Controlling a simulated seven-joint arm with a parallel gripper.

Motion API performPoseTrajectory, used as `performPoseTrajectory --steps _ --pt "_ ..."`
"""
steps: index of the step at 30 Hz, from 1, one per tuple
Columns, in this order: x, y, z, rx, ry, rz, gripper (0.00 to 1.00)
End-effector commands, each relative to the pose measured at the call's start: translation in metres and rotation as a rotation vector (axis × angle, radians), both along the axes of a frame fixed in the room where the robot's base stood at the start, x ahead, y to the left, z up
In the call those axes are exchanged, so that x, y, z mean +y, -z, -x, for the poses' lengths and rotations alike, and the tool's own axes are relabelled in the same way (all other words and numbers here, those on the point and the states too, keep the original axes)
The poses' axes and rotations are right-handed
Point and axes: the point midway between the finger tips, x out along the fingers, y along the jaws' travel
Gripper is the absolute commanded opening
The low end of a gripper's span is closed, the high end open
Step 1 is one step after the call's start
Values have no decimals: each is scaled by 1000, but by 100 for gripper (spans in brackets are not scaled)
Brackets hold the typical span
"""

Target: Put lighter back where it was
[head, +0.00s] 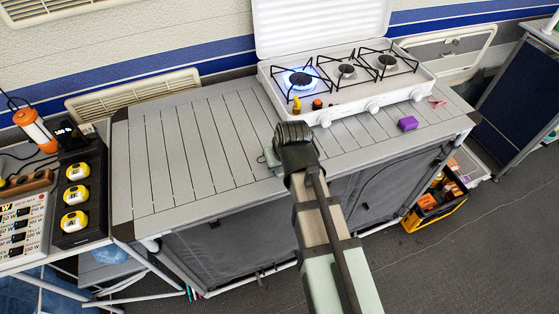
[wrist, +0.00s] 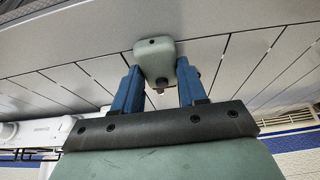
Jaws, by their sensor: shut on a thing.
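A grey-green, rounded block with a dark hole, which looks to be the lighter (wrist: 156,58), sits between the two blue fingers of my gripper (wrist: 157,78) in the wrist view. My gripper is shut on it, with a finger on each side. In the head view my gripper (head: 292,155) is over the front part of the slatted grey table (head: 190,150), left of and in front of the stove. A small grey-green piece shows at its left side there; I cannot tell if it is the lighter. Whether the lighter touches the table is unclear.
A white stove (head: 350,100) has its left burner lit with a blue flame (head: 300,79). A purple block (head: 407,123) and a small red item (head: 437,102) lie right of my gripper. The table's left half is clear. A lantern (head: 36,130) stands far left.

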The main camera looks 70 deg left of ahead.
Motion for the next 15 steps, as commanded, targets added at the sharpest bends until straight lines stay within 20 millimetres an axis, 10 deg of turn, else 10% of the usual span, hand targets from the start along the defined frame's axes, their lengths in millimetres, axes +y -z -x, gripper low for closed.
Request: performPoseTrajectory --steps 1,2,3,15 --pt "0 1 0 0 0 0 11" --pt "0 1 0 0 0 0 44" --pt "0 1 0 0 0 0 47" --pt "0 1 0 0 0 0 67"
